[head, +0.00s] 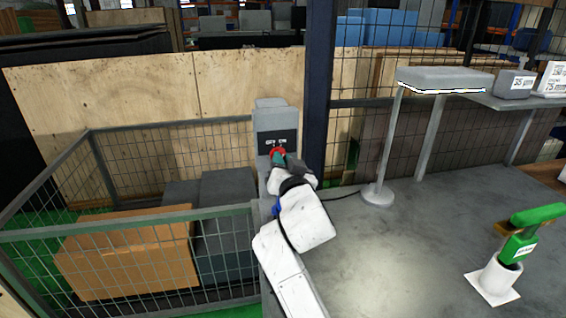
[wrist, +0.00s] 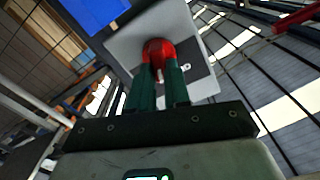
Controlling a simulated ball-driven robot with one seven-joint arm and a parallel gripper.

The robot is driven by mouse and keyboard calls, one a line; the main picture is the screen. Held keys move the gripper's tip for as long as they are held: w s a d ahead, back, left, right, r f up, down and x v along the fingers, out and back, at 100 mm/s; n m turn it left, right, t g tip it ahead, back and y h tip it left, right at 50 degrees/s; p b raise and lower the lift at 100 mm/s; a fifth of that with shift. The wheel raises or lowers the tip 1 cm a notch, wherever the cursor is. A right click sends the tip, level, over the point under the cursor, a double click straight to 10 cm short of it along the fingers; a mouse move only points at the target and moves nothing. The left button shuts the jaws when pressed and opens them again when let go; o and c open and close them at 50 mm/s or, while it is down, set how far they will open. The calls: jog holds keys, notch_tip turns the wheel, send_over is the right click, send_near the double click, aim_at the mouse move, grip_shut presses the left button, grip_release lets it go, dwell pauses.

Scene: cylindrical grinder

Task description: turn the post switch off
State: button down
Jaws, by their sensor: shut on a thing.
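The post switch is a grey box (head: 275,118) on a post beside the mesh fence, with a dark face plate and small white labels. Its red knob (head: 277,152) is at the lower part of the plate. In the wrist view the red knob (wrist: 158,50) sits between the tips of my gripper (wrist: 159,72). My gripper's two dark green fingers are shut on the red knob. In the head view my gripper (head: 279,160) and wrist hide the lower part of the switch. The exact turn of the knob cannot be told.
A mesh fence (head: 130,225) encloses an orange-brown box (head: 130,250) and grey blocks at the left. A dark blue column (head: 318,90) stands just right of the switch. A lamp (head: 377,195) and a green-handled tool in a white cup (head: 500,275) stand on the grey table (head: 420,260).

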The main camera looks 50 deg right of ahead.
jog(key=n+p, duration=0.1)
jog(key=n, duration=0.3)
jog(key=shift+w+a+r, duration=0.1)
jog(key=shift+a+n+p, duration=0.15)
jog(key=shift+n+p, duration=0.3)
jog(key=shift+n, duration=1.55)
jog(key=c, duration=1.1)
grip_release()
